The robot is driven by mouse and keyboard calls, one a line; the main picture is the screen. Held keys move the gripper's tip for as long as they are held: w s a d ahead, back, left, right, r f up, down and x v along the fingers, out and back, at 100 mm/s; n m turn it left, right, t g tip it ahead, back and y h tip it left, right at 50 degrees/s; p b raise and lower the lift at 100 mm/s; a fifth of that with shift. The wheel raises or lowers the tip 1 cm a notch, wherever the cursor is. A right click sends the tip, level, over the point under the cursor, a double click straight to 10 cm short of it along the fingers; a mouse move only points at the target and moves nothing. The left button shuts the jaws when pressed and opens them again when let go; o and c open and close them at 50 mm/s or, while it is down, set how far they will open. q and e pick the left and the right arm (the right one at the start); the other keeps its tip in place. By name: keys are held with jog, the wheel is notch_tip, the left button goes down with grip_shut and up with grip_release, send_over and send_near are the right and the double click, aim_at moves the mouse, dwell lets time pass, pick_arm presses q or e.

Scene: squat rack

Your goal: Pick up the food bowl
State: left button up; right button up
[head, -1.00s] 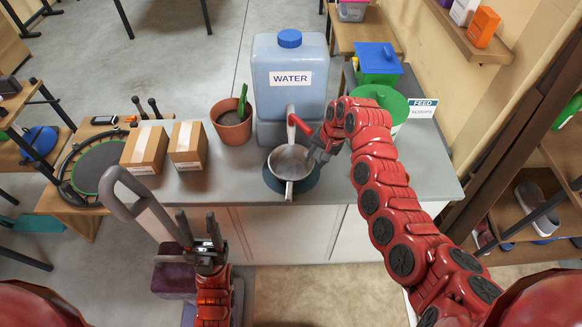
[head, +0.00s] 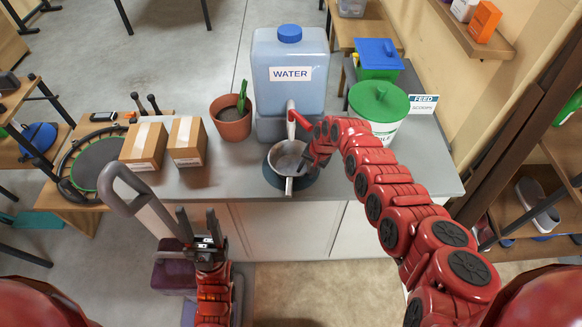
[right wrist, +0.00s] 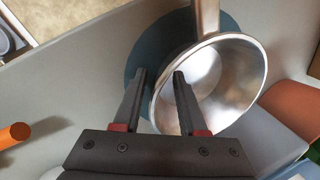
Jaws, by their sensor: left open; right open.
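A round metal bowl (head: 287,157) with a straight handle sits on a dark blue-grey round mat (head: 271,181) on the counter, in front of the water jug. No other likely food bowl shows. My right gripper (head: 305,166) is open at the bowl's right rim. In the right wrist view the bowl (right wrist: 225,80) lies just beyond my right gripper (right wrist: 157,75), with one finger over the inside and one outside the rim. Contact cannot be told. My left gripper (head: 198,212) is open and empty, in front of the counter at the left.
The water jug (head: 291,92) and its spout stand behind the bowl. A potted cactus (head: 231,122) and two cardboard boxes (head: 187,142) stand to the left. A white feed bin (head: 384,131) with green lid stands to the right.

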grip_shut()
dwell(1.4)
